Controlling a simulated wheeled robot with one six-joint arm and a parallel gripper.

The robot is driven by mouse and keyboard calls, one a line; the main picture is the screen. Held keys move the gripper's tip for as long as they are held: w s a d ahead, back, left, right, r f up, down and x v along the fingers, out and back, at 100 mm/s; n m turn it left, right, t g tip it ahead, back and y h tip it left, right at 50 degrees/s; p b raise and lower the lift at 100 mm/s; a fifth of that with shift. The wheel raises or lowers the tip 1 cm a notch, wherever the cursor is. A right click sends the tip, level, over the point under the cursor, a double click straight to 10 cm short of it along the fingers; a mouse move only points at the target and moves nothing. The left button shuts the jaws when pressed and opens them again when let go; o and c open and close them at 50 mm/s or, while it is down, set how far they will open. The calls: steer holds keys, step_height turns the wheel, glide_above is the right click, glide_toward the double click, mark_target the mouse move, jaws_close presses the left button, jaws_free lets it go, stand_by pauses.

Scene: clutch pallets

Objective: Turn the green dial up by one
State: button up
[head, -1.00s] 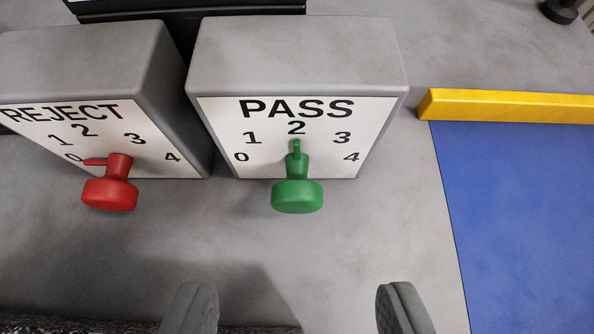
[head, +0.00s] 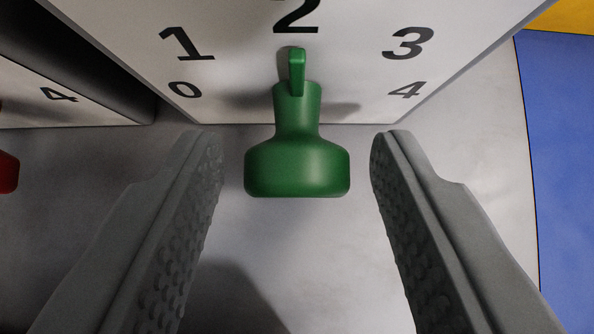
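The green dial (head: 297,168) sticks out from the white face of its box (head: 240,75), in the middle of the head view. Its pointer (head: 297,70) stands straight up at the 2. The numbers 1, 3, 0 and 4 show around it; the PASS label is out of view. My gripper (head: 297,160) is open, with one finger on each side of the dial's knob. A gap shows between each finger and the knob, and neither finger touches it.
Part of the neighbouring box (head: 60,95) with a 4 on its face shows at the left, with the edge of its red dial (head: 8,172). A blue surface (head: 560,150) and a yellow bar (head: 570,17) lie at the right. Bare grey surface shows below the dial.

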steer(key=c, duration=0.7)
steer(key=shift+c, duration=0.2)
steer(key=shift+d+y, duration=0.15)
steer(key=shift+y, duration=0.25)
steer(key=shift+d+m+y, duration=0.2)
steer(key=shift+m+y, duration=0.7)
steer(key=shift+y, duration=0.3)
steer(key=shift+d+f+m+t+y, duration=0.1)
steer(key=shift+m+t+y, duration=0.1)
steer(key=shift+m+y, duration=0.5)
steer(key=shift+d+f+m+t+y, duration=0.1)
steer(key=shift+m+t+y, duration=0.15)
steer(key=shift+y, duration=0.75)
steer(key=o, duration=0.9)
steer(key=shift+o, duration=0.2)
